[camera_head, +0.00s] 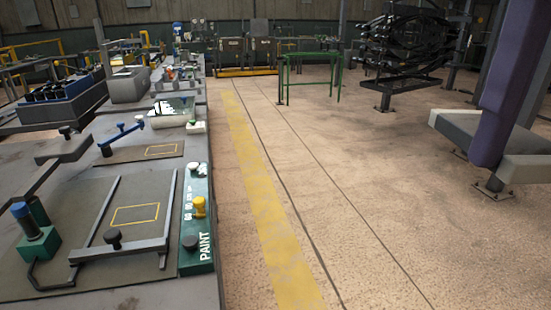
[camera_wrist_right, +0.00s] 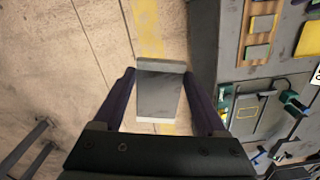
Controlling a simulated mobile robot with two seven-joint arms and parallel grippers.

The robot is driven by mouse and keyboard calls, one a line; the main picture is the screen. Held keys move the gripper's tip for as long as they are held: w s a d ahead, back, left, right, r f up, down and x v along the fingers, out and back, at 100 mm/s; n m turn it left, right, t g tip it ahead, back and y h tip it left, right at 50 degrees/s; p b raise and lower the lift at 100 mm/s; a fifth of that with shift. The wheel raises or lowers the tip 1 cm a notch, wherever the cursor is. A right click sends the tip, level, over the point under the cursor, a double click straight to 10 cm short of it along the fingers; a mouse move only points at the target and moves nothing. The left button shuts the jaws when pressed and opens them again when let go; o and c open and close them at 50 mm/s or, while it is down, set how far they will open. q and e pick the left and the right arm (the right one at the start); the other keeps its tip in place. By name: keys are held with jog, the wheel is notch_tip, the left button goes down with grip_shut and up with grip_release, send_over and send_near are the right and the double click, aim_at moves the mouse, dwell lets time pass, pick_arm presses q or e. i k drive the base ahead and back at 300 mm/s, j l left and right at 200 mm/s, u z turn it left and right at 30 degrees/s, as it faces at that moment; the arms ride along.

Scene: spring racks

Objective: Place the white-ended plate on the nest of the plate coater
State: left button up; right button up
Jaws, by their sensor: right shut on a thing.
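In the right wrist view, my right gripper (camera_wrist_right: 160,74) is shut on a grey plate (camera_wrist_right: 159,95), gripping its sides. The plate has a whitish strip at its near end and a paler band at its far end. It is held in the air, with the floor behind it. In the head view, a bench station with a green panel marked PAINT (camera_head: 197,225) has a flat bed with a yellow outlined rectangle (camera_head: 135,214). That rectangle is empty. I cannot tell for certain that this station is the plate coater. My left gripper is not in view.
A second yellow outline (camera_head: 161,150) lies farther along the bench, near a blue lever (camera_head: 122,135). A metal frame and black knobs stand up around the near outline. The floor right of the bench, with a yellow stripe (camera_head: 262,200), is clear. A green frame (camera_head: 308,68) stands farther back.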

aim_at(137, 215)
jog(key=i, duration=1.75)
jog(key=i+u, duration=0.35)
jog(key=i+l+u, duration=0.15)
jog(key=u, duration=0.2)
jog(key=i+l+u, duration=0.2)
jog(key=i+u, duration=0.15)
jog(key=u, duration=3.5)
